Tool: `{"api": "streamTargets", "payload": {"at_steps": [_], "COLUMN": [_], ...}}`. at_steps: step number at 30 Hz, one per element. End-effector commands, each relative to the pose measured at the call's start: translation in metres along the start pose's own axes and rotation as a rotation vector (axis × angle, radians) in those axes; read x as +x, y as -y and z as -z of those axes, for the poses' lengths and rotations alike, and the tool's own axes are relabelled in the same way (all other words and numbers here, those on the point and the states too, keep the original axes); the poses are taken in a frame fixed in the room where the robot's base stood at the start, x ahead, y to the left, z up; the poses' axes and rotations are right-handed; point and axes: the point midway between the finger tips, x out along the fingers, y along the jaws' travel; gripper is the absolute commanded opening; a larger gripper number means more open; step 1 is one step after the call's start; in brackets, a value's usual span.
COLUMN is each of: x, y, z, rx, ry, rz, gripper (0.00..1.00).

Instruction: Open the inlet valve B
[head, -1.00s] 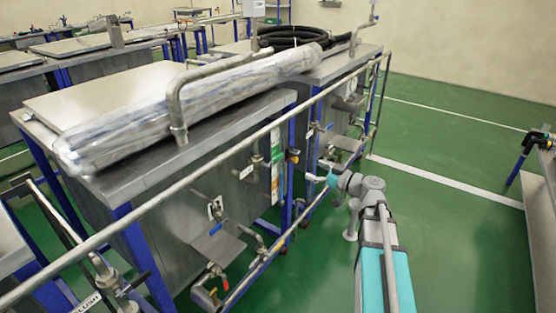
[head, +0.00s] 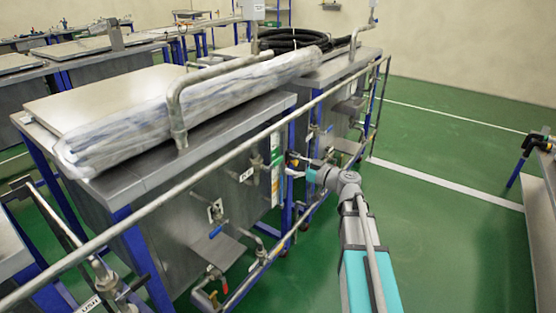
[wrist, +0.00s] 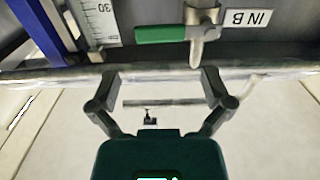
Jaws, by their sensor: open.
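Inlet valve B shows in the wrist view as a green lever handle (wrist: 162,34) on a metal valve body (wrist: 203,20). The white label "IN B" (wrist: 245,18) beside it appears upside down. The handle lies parallel to the metal rail. My gripper (wrist: 161,80) is open and empty, its two fingers spread either side of the view's middle, apart from the handle. The rail (wrist: 285,72) crosses the wrist view between the fingertips and the valve. In the head view my gripper (head: 292,164) is by the tank's front, near its right corner.
A level scale (wrist: 97,20) and a blue frame post (wrist: 33,32) stand beside the valve. In the head view, a blue-handled valve (head: 215,231) is lower left on the tank (head: 190,205). The long rail (head: 130,226) runs along the front. Green floor (head: 440,215) is open to the right.

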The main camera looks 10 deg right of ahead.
Motion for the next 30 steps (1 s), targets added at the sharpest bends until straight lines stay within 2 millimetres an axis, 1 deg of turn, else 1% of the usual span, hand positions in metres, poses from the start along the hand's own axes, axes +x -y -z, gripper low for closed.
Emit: {"api": "streamTargets", "payload": {"at_steps": [1, 6, 12, 18, 28, 30], "x": [0.01, 0.034, 0.056, 0.066, 0.067, 0.067], "y": [-0.001, -0.001, -0.001, 0.0, 0.0, 0.0], "z": [0.0, 0.0, 0.0, 0.0, 0.0, 0.0], "rx": [0.0, 0.0, 0.0, 0.0, 0.0, 0.0], "ry": [0.0, 0.0, 0.0, 0.0, 0.0, 0.0], "rz": [0.002, 0.002, 0.001, 0.0, 0.0, 0.0], "gripper": [1.0, 1.0, 1.0, 1.0, 1.0, 0.87]}}
